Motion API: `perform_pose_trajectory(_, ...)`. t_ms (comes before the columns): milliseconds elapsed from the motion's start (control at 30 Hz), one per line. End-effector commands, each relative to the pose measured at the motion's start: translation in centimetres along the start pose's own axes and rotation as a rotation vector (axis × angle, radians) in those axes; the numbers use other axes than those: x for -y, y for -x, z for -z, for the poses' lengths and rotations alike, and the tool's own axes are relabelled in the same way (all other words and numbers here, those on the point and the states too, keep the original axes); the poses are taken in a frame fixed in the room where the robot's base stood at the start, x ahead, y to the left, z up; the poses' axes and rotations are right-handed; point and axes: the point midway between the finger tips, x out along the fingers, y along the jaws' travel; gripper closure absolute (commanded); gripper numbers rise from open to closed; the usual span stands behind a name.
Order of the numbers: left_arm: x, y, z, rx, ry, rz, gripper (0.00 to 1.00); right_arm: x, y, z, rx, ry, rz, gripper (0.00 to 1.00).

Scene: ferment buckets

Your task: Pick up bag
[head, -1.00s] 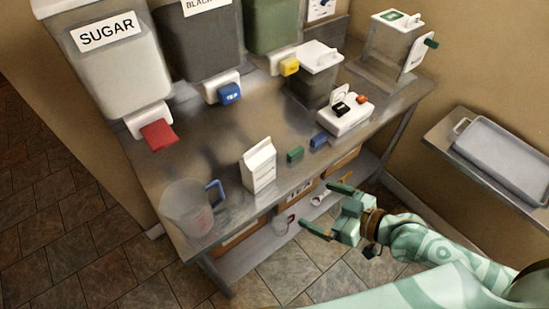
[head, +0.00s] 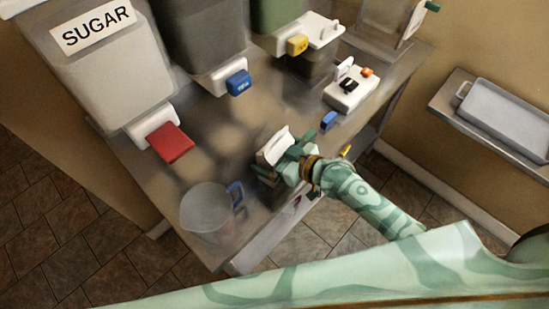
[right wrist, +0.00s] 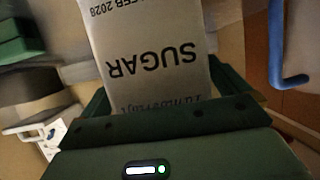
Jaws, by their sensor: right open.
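The white sugar bag (head: 274,149) stands on the steel table near its front edge, partly hidden behind my right gripper (head: 284,156). In the right wrist view, the bag (right wrist: 150,45) shows printed "SUGAR" and a date upside down, close in front of the palm. My right gripper (right wrist: 165,88) is open, with one dark green finger on each side of the bag. I cannot tell whether the fingers touch it. My left gripper is not in view.
A clear jug (head: 205,212) with a blue handle stands just left of the bag. A blue block (head: 329,121) and a white scale-like device (head: 351,93) are to the right. A sugar dispenser (head: 100,65) with a red tap (head: 170,143) stands behind left.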

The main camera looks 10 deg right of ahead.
Motion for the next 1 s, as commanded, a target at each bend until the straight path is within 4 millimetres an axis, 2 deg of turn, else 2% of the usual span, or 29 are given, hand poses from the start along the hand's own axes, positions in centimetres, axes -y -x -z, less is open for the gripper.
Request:
perform_pose_trajectory(200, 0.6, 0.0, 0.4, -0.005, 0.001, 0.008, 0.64, 0.0, -0.1, 0.0, 0.0, 0.001, 0.0, 0.0)
perform_pose_trajectory(400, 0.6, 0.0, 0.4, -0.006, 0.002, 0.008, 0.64, 0.0, -0.1, 0.0, 0.0, 0.0, 0.0, 0.53)
perform_pose_trajectory(733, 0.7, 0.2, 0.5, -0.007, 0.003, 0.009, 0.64, 0.0, 0.1, 0.6, -0.004, 0.001, -0.001, 0.52)
perform_pose_trajectory(933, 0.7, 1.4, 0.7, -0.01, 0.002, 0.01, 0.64, 0.0, 1.2, 3.2, -0.006, 0.002, -0.001, 0.52)
perform_pose_trajectory(1000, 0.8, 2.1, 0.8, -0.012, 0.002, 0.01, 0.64, 0.3, 2.6, 4.1, -0.004, 0.002, -0.001, 0.52)
